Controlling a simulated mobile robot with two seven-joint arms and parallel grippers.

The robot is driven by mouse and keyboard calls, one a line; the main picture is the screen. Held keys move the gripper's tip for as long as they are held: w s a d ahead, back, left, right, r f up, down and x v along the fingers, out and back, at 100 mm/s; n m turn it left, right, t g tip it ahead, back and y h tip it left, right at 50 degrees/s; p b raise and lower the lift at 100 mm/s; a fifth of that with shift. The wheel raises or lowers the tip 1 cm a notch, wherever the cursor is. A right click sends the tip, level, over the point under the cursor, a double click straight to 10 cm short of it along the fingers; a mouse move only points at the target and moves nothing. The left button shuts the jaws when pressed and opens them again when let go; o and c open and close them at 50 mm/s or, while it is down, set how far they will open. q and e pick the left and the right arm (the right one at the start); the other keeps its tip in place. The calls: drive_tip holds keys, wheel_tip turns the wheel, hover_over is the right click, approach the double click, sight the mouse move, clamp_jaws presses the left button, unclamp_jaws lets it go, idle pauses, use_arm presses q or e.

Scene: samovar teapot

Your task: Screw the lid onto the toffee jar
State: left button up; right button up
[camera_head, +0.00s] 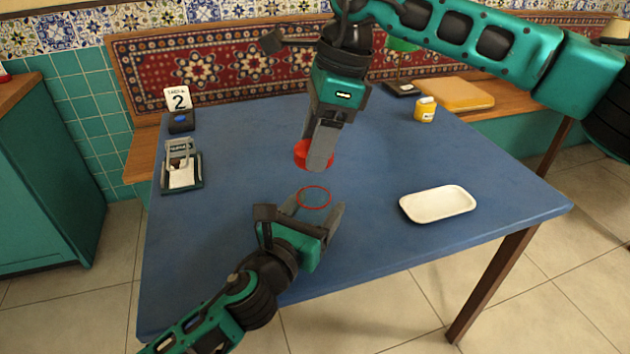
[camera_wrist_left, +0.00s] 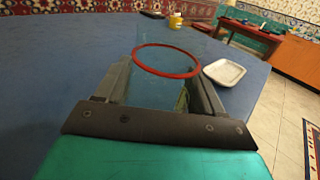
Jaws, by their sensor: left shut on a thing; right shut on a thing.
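The toffee jar (camera_head: 314,208) is clear glass with a red ring at its mouth; it is upright on the near part of the blue table. In the left wrist view the see-through jar (camera_wrist_left: 152,92) stands between my left fingers. My left gripper (camera_head: 314,212) is shut on the jar from the near side. The red lid (camera_head: 302,153) is in my right gripper (camera_head: 318,152), which points down from above. The lid appears above and apart from the jar's mouth. The right fingers hide part of the lid. The left wrist view does not show the lid.
A white tray (camera_head: 437,204) lies on the right of the table. A yellow jar (camera_head: 425,110) stands at the back right. A card sign (camera_head: 178,99) and a napkin holder (camera_head: 182,172) are at the left. A patterned bench (camera_head: 200,70) borders the back.

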sight(314, 216)
drive_tip(key=shift+f, duration=1.85)
drive_tip(key=shift+f, duration=0.1)
drive_tip(key=shift+f, duration=0.8)
drive_tip(key=shift+f, duration=0.6)
